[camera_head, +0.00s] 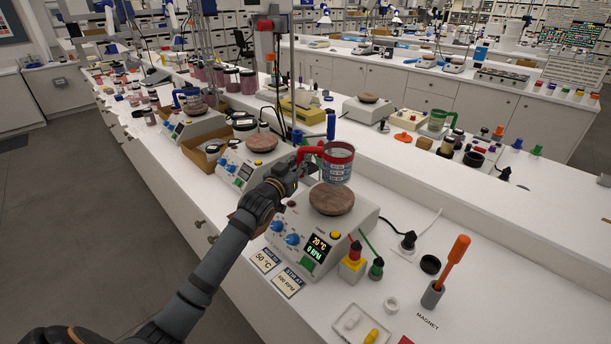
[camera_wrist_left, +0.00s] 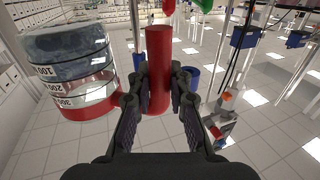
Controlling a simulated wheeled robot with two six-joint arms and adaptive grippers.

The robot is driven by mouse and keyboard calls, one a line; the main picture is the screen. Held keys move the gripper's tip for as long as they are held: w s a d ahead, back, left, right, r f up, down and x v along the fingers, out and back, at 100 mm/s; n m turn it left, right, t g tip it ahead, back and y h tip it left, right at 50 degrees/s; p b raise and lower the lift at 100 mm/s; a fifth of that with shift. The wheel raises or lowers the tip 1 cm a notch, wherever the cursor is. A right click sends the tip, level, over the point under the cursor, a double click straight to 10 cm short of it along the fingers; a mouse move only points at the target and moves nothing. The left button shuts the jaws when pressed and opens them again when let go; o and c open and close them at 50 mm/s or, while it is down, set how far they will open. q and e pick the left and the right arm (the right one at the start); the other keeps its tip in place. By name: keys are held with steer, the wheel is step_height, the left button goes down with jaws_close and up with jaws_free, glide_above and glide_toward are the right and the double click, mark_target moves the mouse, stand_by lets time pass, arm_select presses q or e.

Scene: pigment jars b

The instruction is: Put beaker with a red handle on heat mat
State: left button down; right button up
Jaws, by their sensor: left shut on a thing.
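The clear beaker (camera_head: 338,170) has a red rim band and a red handle (camera_head: 308,151). My left gripper (camera_head: 293,172) is shut on that handle. The beaker looks upright and in the air above the brown round mat (camera_head: 332,199) on the nearest hot plate; the exact gap is hard to tell. In the left wrist view, the red handle (camera_wrist_left: 158,70) stands between my left fingers (camera_wrist_left: 160,90), and the beaker (camera_wrist_left: 68,72) shows at the left, its markings upside down. My right gripper is not in view.
The nearest hot plate (camera_head: 300,240) displays 20 °C and 0 RPM. Another hot plate (camera_head: 240,170) stands behind it. An orange-handled tool (camera_head: 455,262) stands in a holder at the right. A green-handled beaker (camera_head: 438,121) stands on the raised shelf.

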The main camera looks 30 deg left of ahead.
mark_target(301, 176)
arm_select(q)
step_height(301, 176, down, 4)
steer(key=shift+f+p, duration=0.1)
steer(key=shift+p, duration=0.8)
steer(key=shift+f, duration=0.1)
steer(key=shift+f, duration=0.1)
steer(key=c, duration=1.3)
jaws_free()
steer(key=shift+o, duration=0.2)
steer(key=shift+f, duration=0.1)
